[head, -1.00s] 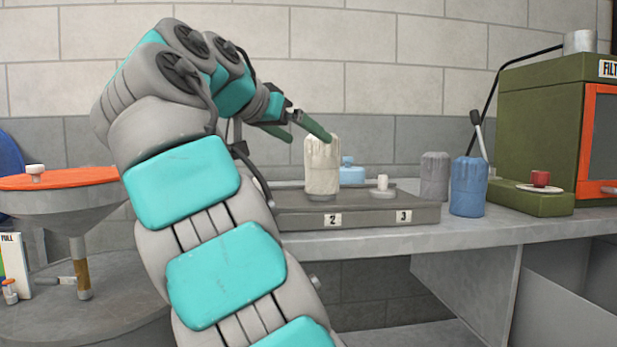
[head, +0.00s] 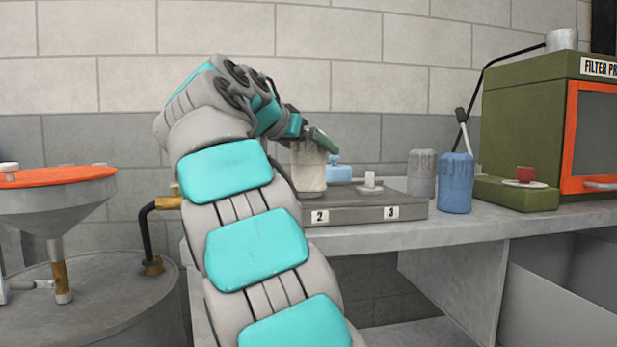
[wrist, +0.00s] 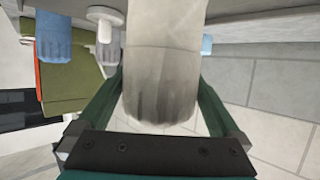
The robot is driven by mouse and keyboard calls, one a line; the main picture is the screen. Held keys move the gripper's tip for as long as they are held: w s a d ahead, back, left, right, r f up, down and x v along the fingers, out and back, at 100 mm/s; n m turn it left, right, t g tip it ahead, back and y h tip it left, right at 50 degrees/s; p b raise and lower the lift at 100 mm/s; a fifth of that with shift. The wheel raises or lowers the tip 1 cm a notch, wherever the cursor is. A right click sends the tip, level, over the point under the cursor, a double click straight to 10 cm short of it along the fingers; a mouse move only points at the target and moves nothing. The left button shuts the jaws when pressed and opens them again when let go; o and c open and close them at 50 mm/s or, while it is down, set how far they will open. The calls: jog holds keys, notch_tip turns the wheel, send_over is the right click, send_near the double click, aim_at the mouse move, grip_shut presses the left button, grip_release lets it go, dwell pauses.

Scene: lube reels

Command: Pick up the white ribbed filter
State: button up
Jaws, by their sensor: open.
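The white ribbed filter (head: 308,172) stands upright at position 2 on the grey rack (head: 352,214) on the bench. In the wrist view the filter (wrist: 160,75) fills the middle, its ribbed end nearest the camera. My gripper (head: 318,142) is at the top of the filter in the head view. In the wrist view my gripper (wrist: 160,82) is open, with one green finger on each side of the filter. A gap shows beside the lower part of each finger; I cannot tell whether the tips touch it. My arm and gripper hide part of the rack's left side.
A small white-topped peg (head: 370,181) stands at position 3, with a light blue object (head: 338,172) behind. A grey filter (head: 422,175) and a blue filter (head: 456,184) stand to the right, before the green filter press (head: 525,130). An orange-topped funnel (head: 50,195) is at left.

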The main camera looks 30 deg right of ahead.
jog(key=shift+x, duration=0.95)
grip_shut()
